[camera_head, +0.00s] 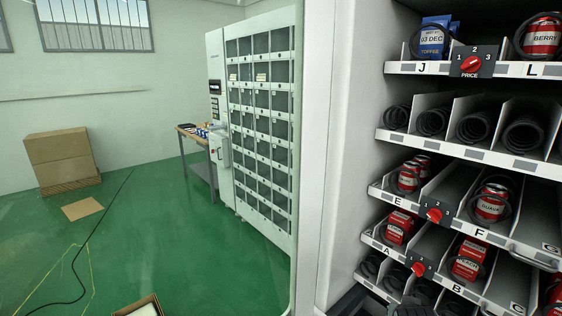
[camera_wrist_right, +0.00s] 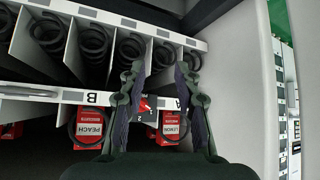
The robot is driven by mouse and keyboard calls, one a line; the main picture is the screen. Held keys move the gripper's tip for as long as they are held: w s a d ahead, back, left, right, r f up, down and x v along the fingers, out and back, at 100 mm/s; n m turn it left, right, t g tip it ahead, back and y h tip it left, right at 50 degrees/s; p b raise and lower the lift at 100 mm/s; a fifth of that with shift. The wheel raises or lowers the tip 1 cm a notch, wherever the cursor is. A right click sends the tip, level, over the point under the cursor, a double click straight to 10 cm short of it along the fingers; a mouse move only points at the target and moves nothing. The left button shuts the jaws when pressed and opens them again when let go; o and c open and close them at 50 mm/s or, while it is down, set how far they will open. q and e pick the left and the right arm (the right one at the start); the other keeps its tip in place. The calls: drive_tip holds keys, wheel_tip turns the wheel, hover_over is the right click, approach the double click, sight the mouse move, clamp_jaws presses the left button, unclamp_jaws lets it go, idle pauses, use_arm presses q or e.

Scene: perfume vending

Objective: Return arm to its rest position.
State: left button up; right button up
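My right gripper (camera_wrist_right: 159,70) shows in the right wrist view. Its two dark fingers are spread apart with nothing between them. It is in front of the vending machine shelves, with a red price knob (camera_wrist_right: 148,103) seen behind the fingers. Whether the fingers touch the shelf front cannot be told. In the head view a dark shape sits at the bottom edge by the machine; it may be part of my right arm. My left gripper is in neither view.
The open vending machine shelf (camera_head: 470,151) fills the right of the head view, with cans and coils. A locker cabinet (camera_head: 225,130), cartons (camera_head: 60,160) and clear green floor (camera_head: 165,215) are at left.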

drive_tip(key=s+a+f+n+g+y, duration=0.25)
drive_tip(key=s+f, duration=0.35)
drive_tip(key=s, duration=0.3)
drive_tip(key=s+a+f+n+g+y, duration=0.1)
drive_tip(key=s+a+f+n+g, duration=0.2)
drive_tip(key=s+f, duration=0.5)
drive_tip(key=s+d+f, duration=0.2)
drive_tip(key=f, duration=1)
drive_tip(key=s+d+f, duration=0.1)
drive_tip(key=s+f, duration=0.1)
drive_tip(key=f, duration=1)
drive_tip(key=s+d+f, duration=0.1)
drive_tip(key=s+f, duration=1.5)
drive_tip(key=s, duration=0.2)
drive_tip(key=shift+d+f+g, duration=0.2)
drive_tip(key=shift+f+g, duration=0.15)
drive_tip(key=shift+g, duration=0.1)
drive_tip(key=shift+s, duration=0.1)
